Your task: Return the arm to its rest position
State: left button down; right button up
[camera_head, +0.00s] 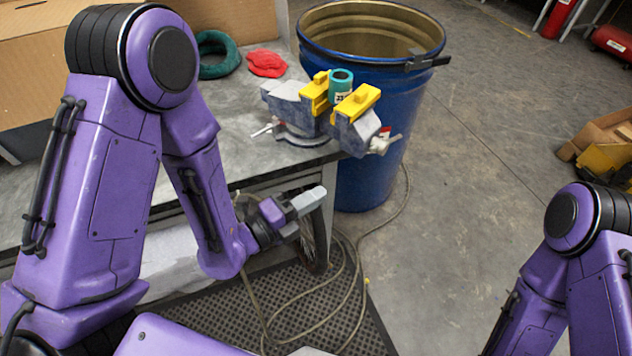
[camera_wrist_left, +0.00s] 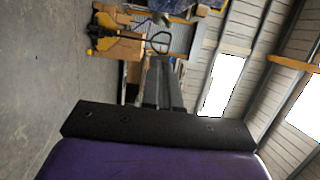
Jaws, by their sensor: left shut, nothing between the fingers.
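My left arm is purple and comes in from the left in the head view, bent at the elbow. Its gripper (camera_head: 316,196) is shut and empty, in front of the workbench's front edge and below the vise. In the left wrist view the shut fingers (camera_wrist_left: 163,84) point away from the camera toward the far side of the hall. My right arm (camera_head: 566,270) shows at the lower right of the head view; its gripper is out of the frame.
A workbench (camera_head: 232,160) carries a vise (camera_head: 300,108) with yellow jaws around a teal cylinder (camera_head: 340,84), a green ring (camera_head: 216,70) and a red cloth (camera_head: 267,63). A blue drum (camera_head: 372,185) stands beside it. A hose (camera_head: 352,290) lies on the floor and black mat.

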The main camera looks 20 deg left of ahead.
pick_arm(q)
jog(key=shift+f, duration=0.1)
jog(key=s+a+f+n+g+y, duration=0.15)
jog(key=a+f+n+y, duration=0.35)
jog(key=f+n, duration=0.5)
jog(key=s+a+f+n+g+y, duration=0.1)
jog(key=a+f+n+g+y, duration=0.3)
jog(key=n, duration=1)
jog(key=s+a+f+n+g+y, duration=0.2)
jog(key=s+a+f+n+g, duration=0.1)
jog(key=s+f, duration=0.3)
jog(key=s+a+f+n+g+y, duration=0.3)
jog(key=s+a+f+n, duration=0.2)
jog(key=s, duration=0.6)
jog(key=shift+s+a+f, duration=0.3)
jog(key=shift+a+f, duration=0.25)
jog(key=shift+f, duration=0.2)
jog(key=shift+w, duration=0.1)
